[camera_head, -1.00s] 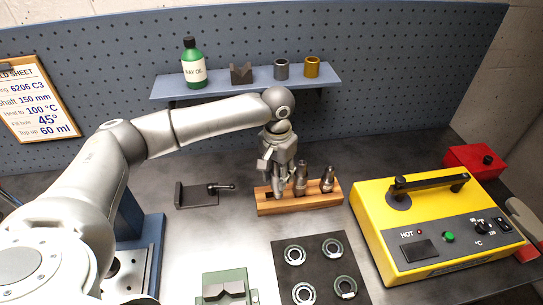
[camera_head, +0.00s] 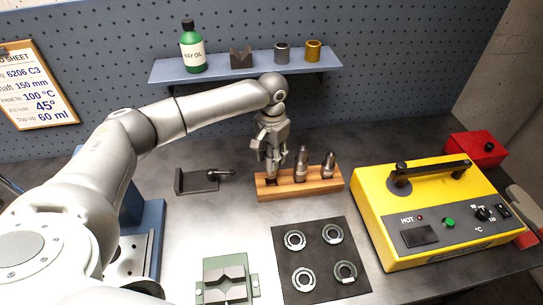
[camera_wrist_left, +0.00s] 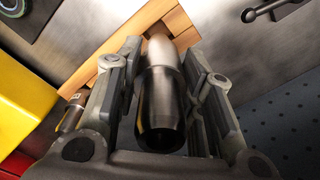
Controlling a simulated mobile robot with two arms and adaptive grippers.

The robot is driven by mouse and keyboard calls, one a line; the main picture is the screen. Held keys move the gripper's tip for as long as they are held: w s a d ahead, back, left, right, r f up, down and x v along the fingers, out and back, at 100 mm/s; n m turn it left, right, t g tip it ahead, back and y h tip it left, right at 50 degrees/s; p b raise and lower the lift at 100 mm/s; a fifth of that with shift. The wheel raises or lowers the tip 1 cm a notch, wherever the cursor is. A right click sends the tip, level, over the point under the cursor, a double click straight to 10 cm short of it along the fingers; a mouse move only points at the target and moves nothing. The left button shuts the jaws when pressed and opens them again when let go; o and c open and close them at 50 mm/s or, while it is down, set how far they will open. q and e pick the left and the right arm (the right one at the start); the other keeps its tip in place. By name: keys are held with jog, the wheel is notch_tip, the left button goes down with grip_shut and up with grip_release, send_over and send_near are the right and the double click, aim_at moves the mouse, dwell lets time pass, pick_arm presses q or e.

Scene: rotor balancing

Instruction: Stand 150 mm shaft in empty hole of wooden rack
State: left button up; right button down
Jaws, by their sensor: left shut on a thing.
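My left gripper (camera_head: 271,172) is over the left end of the wooden rack (camera_head: 325,187). It is shut on a metal shaft, which the left wrist view shows upright between the fingers (camera_wrist_left: 160,100), dark near end towards the camera. The shaft's lighter far end meets or overlaps the rack (camera_wrist_left: 110,52); I cannot tell whether it is inside a hole. Two other shafts stand in the rack, one in the middle (camera_head: 300,162) and one at the right (camera_head: 328,166). My right gripper is not in view.
A black stand with a lever (camera_head: 200,181) lies left of the rack. A yellow heater (camera_head: 435,215) stands to the right. A dark mat (camera_head: 318,262) with several bearing rings and a green V-block fixture (camera_head: 228,280) are in front. A shelf (camera_head: 235,67) is behind.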

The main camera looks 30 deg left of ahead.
pick_arm(q)
jog(key=shift+f+b, duration=0.5)
jog(key=shift+f, duration=0.1)
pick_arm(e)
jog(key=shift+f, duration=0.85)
pick_arm(q)
jog(key=shift+r+p, duration=0.15)
jog(key=shift+p, duration=0.15)
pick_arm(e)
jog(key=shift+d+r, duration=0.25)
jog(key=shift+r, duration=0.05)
pick_arm(q)
jog(key=shift+p, duration=0.7)
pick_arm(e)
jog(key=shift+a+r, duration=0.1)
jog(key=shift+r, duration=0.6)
pick_arm(q)
jog(key=shift+p, duration=0.3)
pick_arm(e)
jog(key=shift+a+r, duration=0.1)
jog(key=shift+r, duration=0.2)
pick_arm(q)
jog(key=shift+f, duration=0.35)
jog(key=shift+f+b, duration=0.5)
jog(key=shift+f, duration=1.45)
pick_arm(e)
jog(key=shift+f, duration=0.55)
pick_arm(q)
jog(key=shift+f, duration=0.1)
